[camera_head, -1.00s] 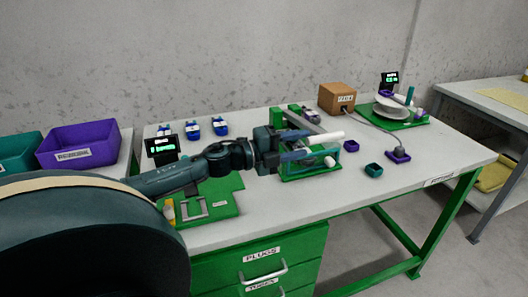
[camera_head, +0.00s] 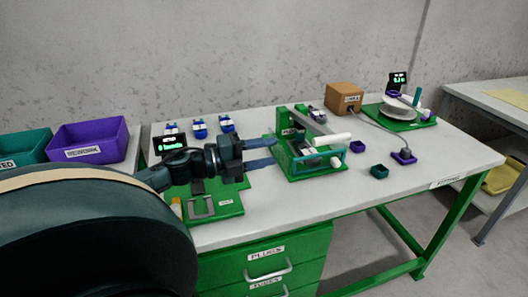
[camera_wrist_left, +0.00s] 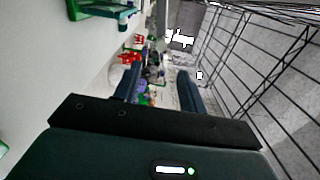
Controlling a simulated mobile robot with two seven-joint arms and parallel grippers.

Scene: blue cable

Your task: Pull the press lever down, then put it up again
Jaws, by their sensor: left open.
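The press (camera_head: 283,158) is a green frame on a green base near the middle of the table. A white rod (camera_head: 333,139), which looks like its lever handle, sticks out to the right at its top. A shorter white cylinder (camera_head: 336,162) shows lower at its right side. Whether the lever is fully up or down I cannot tell. My left gripper (camera_head: 275,151) is open and empty just left of the press, apart from the white rod. Its two dark fingers also show spread in the left wrist view (camera_wrist_left: 158,82). My right gripper is not in view.
A green plate (camera_head: 222,206) with a grey bracket lies below my left forearm. Small teal (camera_head: 379,171) and purple (camera_head: 357,147) cups stand right of the press. A brown box (camera_head: 344,97) with a grey cable stands behind. The table front right is clear.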

